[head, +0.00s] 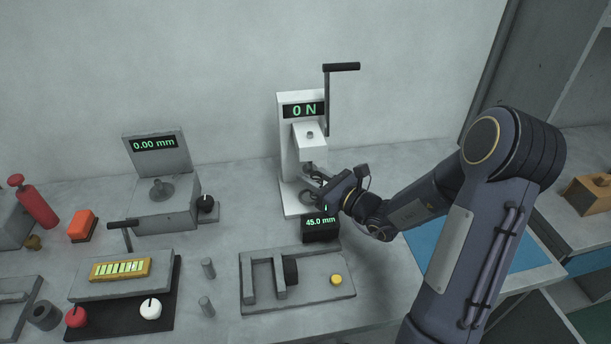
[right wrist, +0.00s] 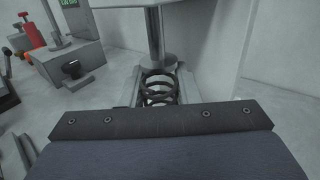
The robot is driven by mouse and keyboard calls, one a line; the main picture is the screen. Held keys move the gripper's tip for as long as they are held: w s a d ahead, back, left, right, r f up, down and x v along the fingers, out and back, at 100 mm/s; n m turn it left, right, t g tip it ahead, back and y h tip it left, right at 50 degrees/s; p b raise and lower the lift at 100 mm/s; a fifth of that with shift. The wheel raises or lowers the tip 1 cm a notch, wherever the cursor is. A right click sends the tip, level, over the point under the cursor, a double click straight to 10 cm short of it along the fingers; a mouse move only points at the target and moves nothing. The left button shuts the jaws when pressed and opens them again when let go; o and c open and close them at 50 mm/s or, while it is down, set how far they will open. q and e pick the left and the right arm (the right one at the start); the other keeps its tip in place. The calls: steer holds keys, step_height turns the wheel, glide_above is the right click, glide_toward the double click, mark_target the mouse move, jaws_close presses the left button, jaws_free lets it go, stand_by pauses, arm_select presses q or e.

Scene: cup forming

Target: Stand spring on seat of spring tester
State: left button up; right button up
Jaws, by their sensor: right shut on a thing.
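The spring tester (head: 291,150) is a white column with a "0 N" display and a black crank handle, standing at the back middle. My right gripper (head: 316,187) is at the tester, below its press head. In the right wrist view, the gripper (right wrist: 158,88) is shut on a dark coil spring (right wrist: 158,86). The spring looks upright between the fingers, directly under the tester's round plunger (right wrist: 158,61). The spring's lower end and the seat beneath it are hidden, so I cannot tell whether they touch. My left gripper is not in view.
A "45.0 mm" display block (head: 320,227) stands just in front of the tester. A grey fixture (head: 298,278) with a yellow button lies nearer. A "0.00 mm" gauge (head: 163,195) stands left. A blue mat (head: 500,244) lies right, behind my arm.

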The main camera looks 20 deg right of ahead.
steer(key=shift+w+a+f, duration=0.2)
steer(key=shift+w+a, duration=0.05)
steer(key=shift+w, duration=0.35)
steer(key=shift+w+a+f, duration=0.2)
steer(key=shift+w, duration=0.35)
steer(key=shift+s+f, duration=0.1)
steer(key=shift+f, duration=0.3)
steer(key=o, duration=0.5)
steer(key=shift+f, duration=0.15)
steer(key=o, duration=0.5)
steer(key=shift+c, duration=0.2)
